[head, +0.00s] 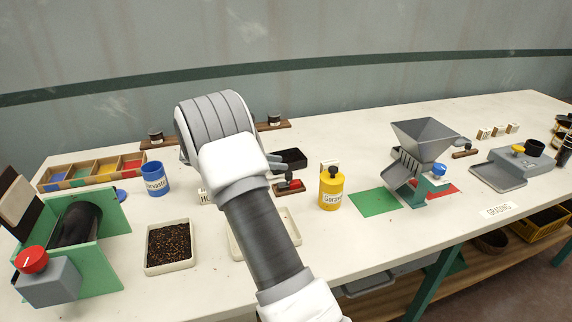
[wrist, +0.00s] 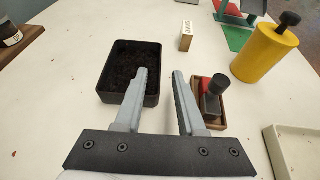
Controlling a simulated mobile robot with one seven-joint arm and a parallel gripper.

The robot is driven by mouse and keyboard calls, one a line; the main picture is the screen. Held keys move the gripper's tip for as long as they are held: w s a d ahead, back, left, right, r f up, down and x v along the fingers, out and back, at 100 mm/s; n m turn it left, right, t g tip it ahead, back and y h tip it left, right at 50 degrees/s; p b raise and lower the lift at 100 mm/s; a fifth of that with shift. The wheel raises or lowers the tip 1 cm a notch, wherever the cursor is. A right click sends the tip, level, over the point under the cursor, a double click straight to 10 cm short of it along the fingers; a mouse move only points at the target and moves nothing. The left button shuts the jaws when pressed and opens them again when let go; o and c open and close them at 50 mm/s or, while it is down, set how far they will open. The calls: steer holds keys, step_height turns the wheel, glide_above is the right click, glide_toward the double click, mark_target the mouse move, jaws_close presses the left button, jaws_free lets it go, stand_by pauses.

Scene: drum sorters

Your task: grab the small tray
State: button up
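A small black tray (wrist: 152,98) with dark grainy contents lies on the white table in the wrist view. In the head view the black tray (head: 303,166) shows just right of my gripper, partly hidden by it. My gripper (wrist: 161,74) is open and empty. In the wrist view its left finger overlaps the tray's inside and its right finger is right of the tray's right wall, so that wall appears between the fingers. I cannot tell how high the fingertips are above the rim. In the head view my gripper (head: 275,164) is mostly hidden behind my wrist.
A wooden holder with a red block and black knob (wrist: 212,103) stands close to the right finger. A yellow bottle (wrist: 264,52) and a small white label block (wrist: 186,36) stand beyond. A cream tray (wrist: 283,131) is at right. A blue cup (head: 156,180) stands left of my arm.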

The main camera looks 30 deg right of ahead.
mark_target(291, 164)
steer(key=b+x, duration=0.1)
steer(key=x, duration=0.4)
steer(key=shift+d+f, duration=0.1)
steer(key=shift+d, duration=0.1)
jaws_close()
stand_by(1.1)
